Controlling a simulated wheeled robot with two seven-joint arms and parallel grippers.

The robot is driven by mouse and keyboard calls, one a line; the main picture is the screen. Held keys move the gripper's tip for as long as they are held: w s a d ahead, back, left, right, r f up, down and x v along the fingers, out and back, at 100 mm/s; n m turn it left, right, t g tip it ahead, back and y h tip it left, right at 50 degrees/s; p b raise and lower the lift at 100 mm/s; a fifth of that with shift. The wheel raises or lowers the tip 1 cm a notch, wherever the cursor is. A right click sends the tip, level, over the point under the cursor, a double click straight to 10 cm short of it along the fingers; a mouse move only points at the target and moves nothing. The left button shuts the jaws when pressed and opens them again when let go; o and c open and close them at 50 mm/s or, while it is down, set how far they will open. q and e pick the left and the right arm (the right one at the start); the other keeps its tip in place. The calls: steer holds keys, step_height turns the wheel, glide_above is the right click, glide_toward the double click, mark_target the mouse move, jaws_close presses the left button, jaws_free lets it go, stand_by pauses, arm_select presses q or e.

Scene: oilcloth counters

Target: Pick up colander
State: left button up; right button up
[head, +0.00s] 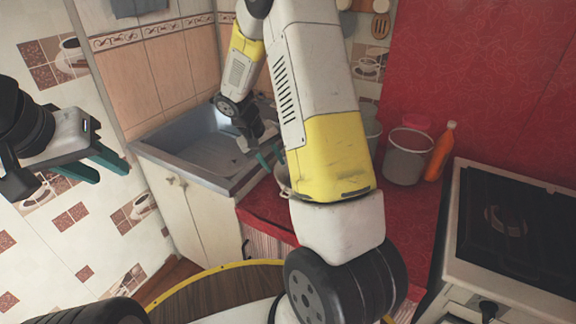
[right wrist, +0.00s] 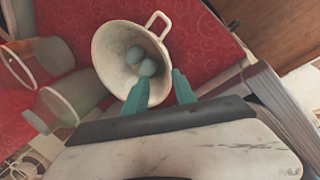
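A white bowl-shaped vessel with a loop handle, which looks like the colander (right wrist: 112,50), sits on the red counter in the right wrist view. Two pale round things (right wrist: 143,62) lie inside it. In the head view a small part of the colander (head: 282,180) shows, mostly hidden behind my right arm. My right gripper (right wrist: 160,90) is open, with its teal fingers apart at the vessel's near rim; the left-hand finger overlaps the rim in the picture. Contact cannot be told. My right gripper (head: 268,157) also shows in the head view. My left gripper (head: 102,166) is open and empty at far left.
A grey sink (head: 190,150) lies left of the red counter (head: 410,205). A grey bucket (head: 404,160) and an orange bottle (head: 440,150) stand at the back right, beside a stove (head: 515,220). Pale containers (right wrist: 72,98) stand left of the vessel in the right wrist view.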

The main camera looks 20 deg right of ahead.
steer(key=shift+h, duration=0.3)
steer(key=x, duration=0.3)
steer(key=a+x, duration=0.1)
steer(key=x, duration=0.3)
steer(key=w+a+f+x, duration=0.1)
steer(key=x, duration=0.2)
steer(key=shift+f, duration=0.2)
steer(key=shift+d+f, duration=0.3)
steer(key=shift+f, duration=0.15)
jaws_close()
steer(key=shift+r, duration=0.1)
